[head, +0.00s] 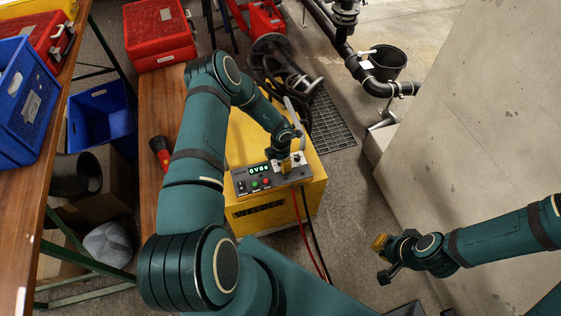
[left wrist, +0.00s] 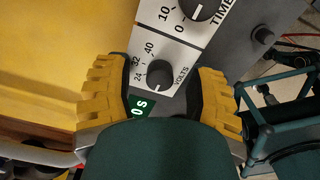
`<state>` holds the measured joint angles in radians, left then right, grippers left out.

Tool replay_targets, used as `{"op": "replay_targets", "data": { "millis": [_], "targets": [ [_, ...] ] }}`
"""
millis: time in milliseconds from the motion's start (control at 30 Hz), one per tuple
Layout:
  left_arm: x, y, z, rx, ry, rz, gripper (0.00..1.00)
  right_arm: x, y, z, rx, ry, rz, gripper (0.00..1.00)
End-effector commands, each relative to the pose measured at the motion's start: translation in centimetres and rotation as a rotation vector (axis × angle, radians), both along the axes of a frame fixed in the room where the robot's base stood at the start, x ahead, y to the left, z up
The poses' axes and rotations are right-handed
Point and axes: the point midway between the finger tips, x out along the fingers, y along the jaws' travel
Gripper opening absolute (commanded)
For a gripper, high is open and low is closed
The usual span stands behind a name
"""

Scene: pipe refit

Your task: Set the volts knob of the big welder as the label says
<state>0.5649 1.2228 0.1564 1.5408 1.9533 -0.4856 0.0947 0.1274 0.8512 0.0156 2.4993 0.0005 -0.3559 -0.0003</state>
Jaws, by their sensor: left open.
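The yellow welder (head: 259,205) stands below my left arm, its control panel (head: 240,190) at the front with a green lit display. In the left wrist view the dark volts knob (left wrist: 159,74) sits on a pale scale with 24, 32 and 40 and the word VOLTS. A small pale mark shows at its lower edge. My left gripper (head: 286,167) is over the panel, open; in its wrist view the yellow fingers (left wrist: 161,98) stand either side of the knob, apart from it. My right gripper (head: 382,258) is away to the right, its opening unclear. I cannot make out a setting label.
The time knob (left wrist: 198,8) is close to the volts knob. Red and black cables (head: 307,235) run from the welder's front. A wooden bench (head: 150,130) with a red flashlight (head: 160,152) is left of it. A concrete wall (head: 470,110) stands at right.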

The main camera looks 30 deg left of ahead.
Motion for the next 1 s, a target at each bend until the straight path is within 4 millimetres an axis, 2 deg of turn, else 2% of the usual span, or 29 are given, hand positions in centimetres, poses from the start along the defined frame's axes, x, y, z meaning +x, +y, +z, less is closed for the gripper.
{"op": "replay_targets", "data": {
  "millis": [167,300,333,700,1000],
  "targets": [
    [0.0,0.01,0.04,0.0,0.0,0.0,0.58,0.02,0.0,0.02,0.0,0.0,0.0,0.0],
    [0.0,0.02,0.04,0.0,0.0,0.0,0.09,0.01,0.0,0.02,0.0,0.0,0.0,0.0],
    [0.0,0.02,0.04,0.0,0.0,0.0,0.0,0.01,0.0,0.02,0.0,0.0,0.0,0.0],
    [-0.04,0.05,0.04,0.0,0.001,-0.027,0.0,-0.01,0.0,0.08,0.0,0.0,0.0,0.0],
    [-0.07,0.07,0.04,0.0,0.001,-0.199,0.0,-0.05,0.01,0.32,0.0,0.001,0.0,0.0]
  ]
}}
